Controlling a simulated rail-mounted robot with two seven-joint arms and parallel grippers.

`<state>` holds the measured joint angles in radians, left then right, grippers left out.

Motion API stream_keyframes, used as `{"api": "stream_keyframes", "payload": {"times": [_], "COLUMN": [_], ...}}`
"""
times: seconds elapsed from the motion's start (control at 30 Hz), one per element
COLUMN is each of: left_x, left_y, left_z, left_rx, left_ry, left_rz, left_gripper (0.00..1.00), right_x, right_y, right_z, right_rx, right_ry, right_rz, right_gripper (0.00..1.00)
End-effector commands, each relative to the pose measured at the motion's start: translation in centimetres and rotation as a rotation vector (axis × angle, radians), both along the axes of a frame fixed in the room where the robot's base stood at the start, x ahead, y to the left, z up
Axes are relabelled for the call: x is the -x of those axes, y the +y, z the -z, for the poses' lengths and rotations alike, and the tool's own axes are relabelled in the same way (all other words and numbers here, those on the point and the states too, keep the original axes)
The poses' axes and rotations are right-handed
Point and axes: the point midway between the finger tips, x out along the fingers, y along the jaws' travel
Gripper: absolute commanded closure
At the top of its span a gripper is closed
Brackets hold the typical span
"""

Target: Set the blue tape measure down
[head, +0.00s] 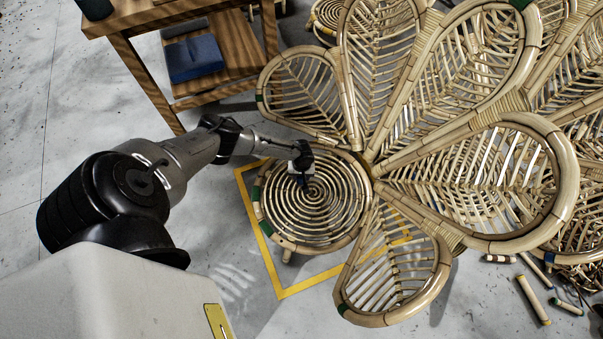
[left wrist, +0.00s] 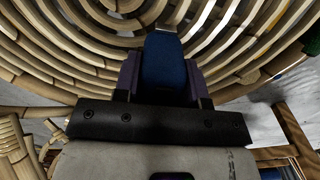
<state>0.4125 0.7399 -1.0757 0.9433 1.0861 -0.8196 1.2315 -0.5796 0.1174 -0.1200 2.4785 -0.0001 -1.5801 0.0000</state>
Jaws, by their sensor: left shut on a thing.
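My left gripper (head: 302,170) reaches in from the left and is over the round spiral rattan seat (head: 318,222), near its back edge. In the left wrist view the blue tape measure (left wrist: 164,62) sits between the two fingers, which are shut on it. The spiral rings of the seat (left wrist: 60,68) fill the background behind it. In the head view the tape measure is mostly hidden by the gripper. I cannot tell whether it touches the seat. My right gripper is not in view.
A large petal-shaped rattan back (head: 480,170) rises right of the seat. A wooden table (head: 150,14) with a blue item (head: 194,58) on its lower shelf stands at upper left. Yellow floor tape (head: 262,245) runs around the seat. Rattan offcuts (head: 533,299) lie at lower right.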

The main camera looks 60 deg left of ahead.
Motion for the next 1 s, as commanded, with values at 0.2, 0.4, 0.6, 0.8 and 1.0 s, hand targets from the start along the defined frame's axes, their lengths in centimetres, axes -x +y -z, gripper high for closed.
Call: {"api": "stream_keyframes", "payload": {"times": [0.2,0.4,0.6,0.8,1.0], "left_x": [-0.05,-0.01,-0.01,-0.01,-0.02], "left_y": [0.05,0.08,0.05,0.04,0.03], "left_z": [-0.17,0.2,0.19,0.19,-0.62], "left_rx": [0.0,-0.001,-0.001,-0.001,-0.001], "left_ry": [-0.001,0.0,0.0,0.0,0.0], "left_rz": [-0.001,0.0,0.001,0.0,0.0], "left_gripper": [0.93,0.59,0.4,0.36,0.36], "right_x": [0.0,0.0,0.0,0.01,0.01], "right_y": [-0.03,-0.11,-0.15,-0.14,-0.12], "right_z": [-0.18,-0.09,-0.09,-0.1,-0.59], "right_rx": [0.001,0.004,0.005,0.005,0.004], "right_ry": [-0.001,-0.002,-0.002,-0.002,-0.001], "right_rz": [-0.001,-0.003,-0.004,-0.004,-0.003], "right_gripper": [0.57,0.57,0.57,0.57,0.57]}}
